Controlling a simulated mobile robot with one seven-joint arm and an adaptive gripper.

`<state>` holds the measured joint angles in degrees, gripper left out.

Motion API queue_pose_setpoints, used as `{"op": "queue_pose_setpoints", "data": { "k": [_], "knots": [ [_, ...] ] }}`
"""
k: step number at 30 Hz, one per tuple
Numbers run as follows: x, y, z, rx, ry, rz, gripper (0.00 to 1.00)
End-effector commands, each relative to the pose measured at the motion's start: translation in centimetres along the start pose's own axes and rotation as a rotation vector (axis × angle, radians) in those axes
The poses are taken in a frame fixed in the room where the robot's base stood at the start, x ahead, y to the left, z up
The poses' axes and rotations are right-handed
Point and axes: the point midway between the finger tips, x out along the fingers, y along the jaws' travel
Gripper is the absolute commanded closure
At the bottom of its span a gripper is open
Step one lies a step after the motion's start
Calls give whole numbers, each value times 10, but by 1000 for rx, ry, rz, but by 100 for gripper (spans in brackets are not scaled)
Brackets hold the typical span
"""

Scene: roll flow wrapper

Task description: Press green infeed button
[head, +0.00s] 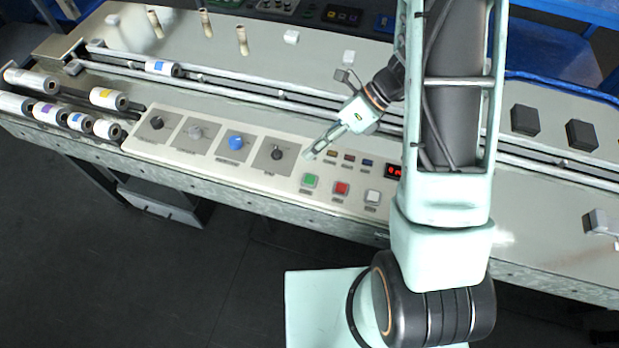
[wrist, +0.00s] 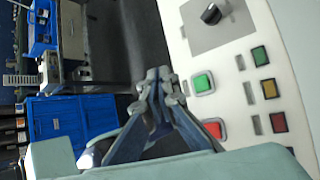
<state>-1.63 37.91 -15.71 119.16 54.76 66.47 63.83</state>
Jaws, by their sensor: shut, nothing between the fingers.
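The green button (head: 310,181) is on the front control panel (head: 262,180), left of a red button (head: 341,188) and a white button (head: 373,197). My gripper (head: 308,155) is shut and empty, pointing down and left above the panel, behind the green button in the head view. In the wrist view the shut fingertips (wrist: 160,78) show left of the green button (wrist: 203,83), apart from it in the picture. The red button (wrist: 214,129) lies below it there. I cannot tell the exact height of the fingertips above the panel.
Several knobs, including a blue one (head: 235,140), stand left of the buttons. Small coloured buttons (head: 347,157) and a red display (head: 394,171) lie close behind and to the right. Several rolls (head: 108,99) sit at the left.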

Motion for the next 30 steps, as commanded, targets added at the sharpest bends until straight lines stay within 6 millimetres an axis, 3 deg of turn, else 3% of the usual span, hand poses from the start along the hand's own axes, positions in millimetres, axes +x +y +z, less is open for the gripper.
{"op": "queue_pose_setpoints", "data": {
  "k": [16,30],
  "knots": [
    [50,-37,-37,-1,1,0,100],
    [57,-42,-42,-1,0,0,100]
  ]
}}
